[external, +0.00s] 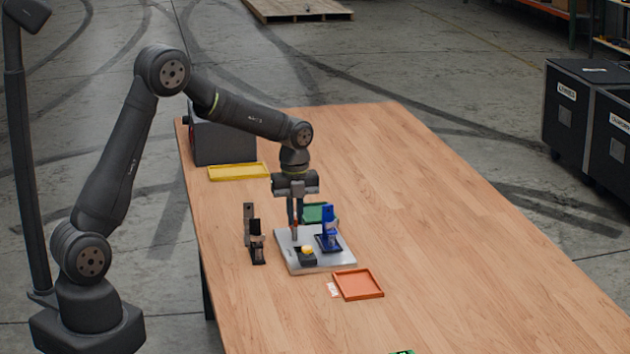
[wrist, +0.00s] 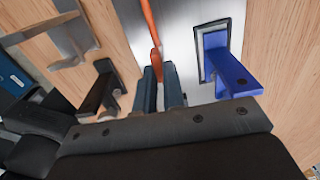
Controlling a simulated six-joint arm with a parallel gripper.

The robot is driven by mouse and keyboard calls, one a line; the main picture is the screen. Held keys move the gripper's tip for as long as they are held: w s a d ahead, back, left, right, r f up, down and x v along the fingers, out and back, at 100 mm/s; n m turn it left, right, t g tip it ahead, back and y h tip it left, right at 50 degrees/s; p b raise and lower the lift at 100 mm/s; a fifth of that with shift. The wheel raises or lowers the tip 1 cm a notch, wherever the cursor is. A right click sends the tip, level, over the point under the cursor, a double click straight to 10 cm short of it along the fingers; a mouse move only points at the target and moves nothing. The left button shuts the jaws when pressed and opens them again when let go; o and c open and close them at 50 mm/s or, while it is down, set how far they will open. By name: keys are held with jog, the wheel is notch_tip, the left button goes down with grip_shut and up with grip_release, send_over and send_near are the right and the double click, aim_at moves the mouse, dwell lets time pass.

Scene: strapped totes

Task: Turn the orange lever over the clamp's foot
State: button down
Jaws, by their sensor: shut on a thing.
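My gripper (external: 294,218) points down over the left back part of a light grey plate (external: 290,264) on the table. In the wrist view its two blue-grey fingers (wrist: 160,80) are shut on the orange lever (wrist: 151,28), a thin bar running up the picture from between them. In the external view only a small reddish piece of the lever (external: 294,233) shows below the fingers. A black block with a yellow-orange top (external: 307,252) sits on the plate's front part. I cannot make out the clamp's foot for certain.
A blue upright bracket (external: 329,231) stands close on the plate's right side. Black and grey brackets (external: 254,240) stand left of the plate. An orange tray (external: 358,284), a green tray (external: 318,212) and a yellow tray (external: 238,171) lie around it. The table's right side is clear.

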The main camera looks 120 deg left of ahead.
jog(key=shift+m, duration=0.3)
jog(key=m, duration=0.4)
jog(key=shift+s+d+m, duration=0.1)
jog(key=shift+s+m, duration=0.05)
jog(key=shift+m, duration=0.15)
jog(key=m, duration=0.5)
jog(key=shift+s, duration=0.15)
jog(key=c, duration=1.5)
grip_release()
notch_tip(320, 180, up, 18)
jog(key=shift+f, duration=0.25)
